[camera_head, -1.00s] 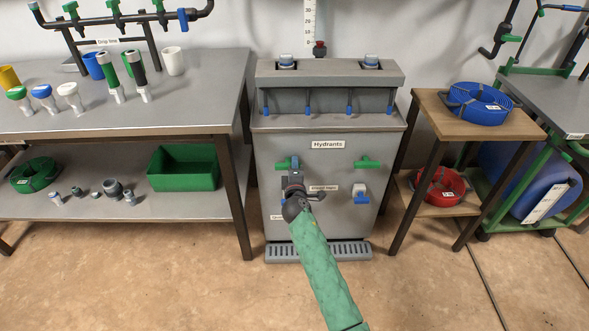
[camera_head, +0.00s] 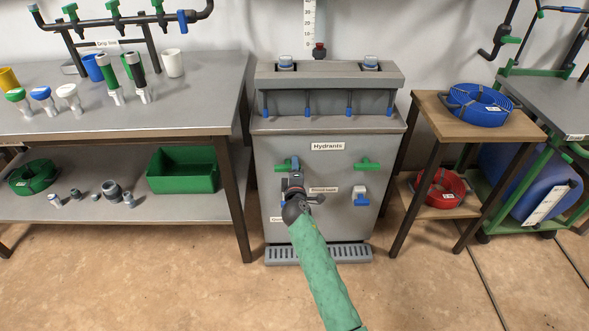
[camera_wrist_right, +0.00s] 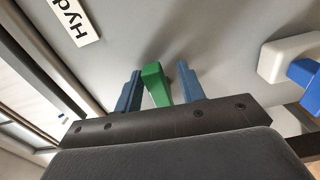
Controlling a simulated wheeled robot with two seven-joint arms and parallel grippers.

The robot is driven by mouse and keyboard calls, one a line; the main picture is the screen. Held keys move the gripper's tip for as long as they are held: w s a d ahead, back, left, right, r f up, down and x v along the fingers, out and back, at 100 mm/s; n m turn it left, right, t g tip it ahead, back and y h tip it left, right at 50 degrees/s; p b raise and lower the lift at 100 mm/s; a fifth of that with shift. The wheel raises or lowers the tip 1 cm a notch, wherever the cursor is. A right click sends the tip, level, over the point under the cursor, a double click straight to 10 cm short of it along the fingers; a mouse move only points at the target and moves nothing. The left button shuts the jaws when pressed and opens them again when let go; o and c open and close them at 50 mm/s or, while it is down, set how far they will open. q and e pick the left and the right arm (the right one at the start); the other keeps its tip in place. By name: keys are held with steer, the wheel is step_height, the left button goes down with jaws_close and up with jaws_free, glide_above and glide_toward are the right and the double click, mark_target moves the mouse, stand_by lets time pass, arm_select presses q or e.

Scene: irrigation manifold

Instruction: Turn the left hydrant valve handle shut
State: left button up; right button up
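The green left hydrant valve handle (camera_head: 283,165) is on the front of the grey hydrant cabinet (camera_head: 330,229), left of a matching green handle (camera_head: 367,164). My right gripper (camera_head: 295,168) is at the left handle and hides part of it in the head view. In the right wrist view, the green handle (camera_wrist_right: 156,86) stands between the two blue fingers of my right gripper (camera_wrist_right: 158,85). The fingers are apart, with narrow gaps beside the handle; contact is not clear. My left gripper is not in view.
A white and blue outlet (camera_head: 361,194) is below the right handle. A similar outlet on the left is mostly hidden by my arm. A steel bench (camera_head: 190,120) stands to the left and a wooden side table (camera_head: 430,105) to the right. The floor in front is clear.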

steer(key=shift+s, duration=0.4)
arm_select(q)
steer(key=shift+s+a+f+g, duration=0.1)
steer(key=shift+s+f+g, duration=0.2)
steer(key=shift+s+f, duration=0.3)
arm_select(e)
steer(key=s, duration=0.7)
